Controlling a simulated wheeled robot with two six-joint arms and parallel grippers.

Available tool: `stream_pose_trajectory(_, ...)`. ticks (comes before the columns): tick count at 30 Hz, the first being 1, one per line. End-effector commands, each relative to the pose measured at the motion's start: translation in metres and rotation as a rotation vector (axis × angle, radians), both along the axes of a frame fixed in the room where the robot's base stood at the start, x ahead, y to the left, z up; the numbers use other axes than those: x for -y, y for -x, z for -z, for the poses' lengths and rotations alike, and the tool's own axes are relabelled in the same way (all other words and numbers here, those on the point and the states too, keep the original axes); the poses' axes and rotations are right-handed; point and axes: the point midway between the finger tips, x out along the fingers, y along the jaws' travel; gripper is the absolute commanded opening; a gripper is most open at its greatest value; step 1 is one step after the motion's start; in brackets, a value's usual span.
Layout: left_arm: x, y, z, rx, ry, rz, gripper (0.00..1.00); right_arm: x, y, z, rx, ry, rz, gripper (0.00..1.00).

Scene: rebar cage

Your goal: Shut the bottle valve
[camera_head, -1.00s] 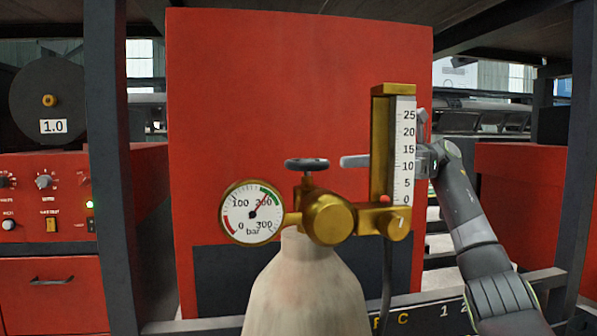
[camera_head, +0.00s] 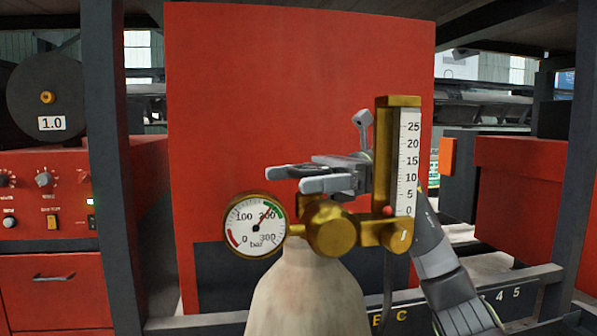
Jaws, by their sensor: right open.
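The pale bottle (camera_head: 305,295) stands upright in the lower middle, with a brass regulator body (camera_head: 331,230) on top. The bottle valve's dark handwheel (camera_head: 285,171) sits above the neck, partly hidden by my right gripper (camera_head: 295,173). That gripper is open, its two grey fingers pointing left at wheel height. The wheel shows between the fingertips; I cannot tell whether they touch it. The round gauge (camera_head: 255,225) has its needle near 200 bar. The upright brass flowmeter (camera_head: 408,165) has its red ball near the bottom. My left gripper is not in view.
A large red cabinet (camera_head: 260,80) stands behind the bottle. A dark post (camera_head: 107,160) and a red control panel (camera_head: 50,195) are at left. The flowmeter stands close in front of my right gripper's wrist. A dark hose hangs below it.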

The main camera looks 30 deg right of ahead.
Motion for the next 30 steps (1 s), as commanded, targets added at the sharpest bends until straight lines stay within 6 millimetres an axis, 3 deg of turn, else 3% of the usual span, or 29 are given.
stream_pose_trajectory(9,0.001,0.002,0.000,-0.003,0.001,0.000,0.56,-0.003,0.000,0.000,0.000,-0.001,0.000,0.83)
stream_pose_trajectory(19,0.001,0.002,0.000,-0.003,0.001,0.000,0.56,-0.003,0.000,0.000,0.000,0.000,0.000,0.40)
stream_pose_trajectory(30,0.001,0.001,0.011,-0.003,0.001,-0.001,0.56,-0.002,-0.001,0.003,0.002,0.001,0.072,0.39)
